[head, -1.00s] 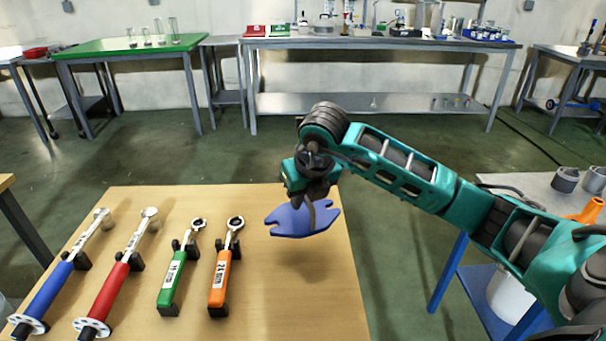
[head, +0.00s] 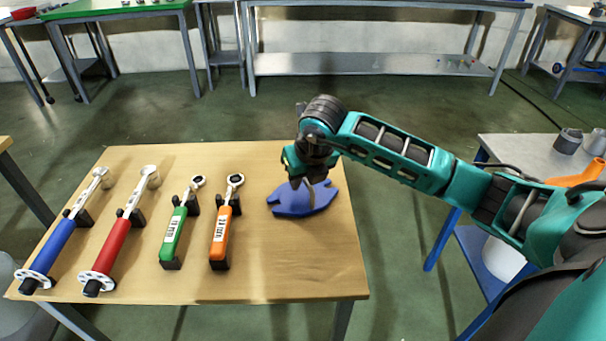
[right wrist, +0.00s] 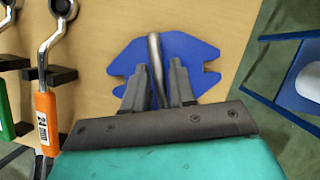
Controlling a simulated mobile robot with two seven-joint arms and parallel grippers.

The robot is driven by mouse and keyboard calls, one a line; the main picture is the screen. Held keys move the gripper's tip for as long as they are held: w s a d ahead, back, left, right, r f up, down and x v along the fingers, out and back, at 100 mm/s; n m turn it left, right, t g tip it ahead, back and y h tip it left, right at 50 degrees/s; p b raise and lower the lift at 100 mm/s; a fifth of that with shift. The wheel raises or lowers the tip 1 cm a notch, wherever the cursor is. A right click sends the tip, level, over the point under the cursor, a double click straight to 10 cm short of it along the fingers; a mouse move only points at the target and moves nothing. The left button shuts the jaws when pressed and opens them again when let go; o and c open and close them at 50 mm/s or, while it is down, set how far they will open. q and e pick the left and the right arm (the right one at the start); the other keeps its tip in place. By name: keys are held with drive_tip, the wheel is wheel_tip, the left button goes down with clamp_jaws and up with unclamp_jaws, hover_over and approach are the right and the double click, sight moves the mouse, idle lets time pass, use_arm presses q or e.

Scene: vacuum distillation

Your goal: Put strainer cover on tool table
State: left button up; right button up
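The strainer cover is a blue notched plate (head: 290,202) with a grey bar handle on top. It lies on the right part of the wooden tool table (head: 270,265), with no clear gap under it. My right gripper (head: 313,181) is directly above it, pointing down. In the right wrist view the fingers (right wrist: 160,77) stand on either side of the handle (right wrist: 155,55), with blue plate (right wrist: 205,52) showing between finger and handle. The fingers look apart from the handle, so the gripper looks open. My left gripper is not in view.
Left of the cover, an orange-handled wrench (head: 220,235), a green one (head: 172,235), a red tool (head: 112,246) and a blue tool (head: 50,250) rest on black holders. The table's right edge is close to the cover. A grey-topped blue stand (head: 520,155) is at the right.

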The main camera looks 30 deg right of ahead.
drive_tip(key=shift+o, duration=1.4)
drive_tip(key=shift+r, duration=0.1)
use_arm(q)
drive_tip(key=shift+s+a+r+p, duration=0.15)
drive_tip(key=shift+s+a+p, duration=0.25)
drive_tip(key=shift+p, duration=0.4)
use_arm(e)
drive_tip(key=v, duration=1.2)
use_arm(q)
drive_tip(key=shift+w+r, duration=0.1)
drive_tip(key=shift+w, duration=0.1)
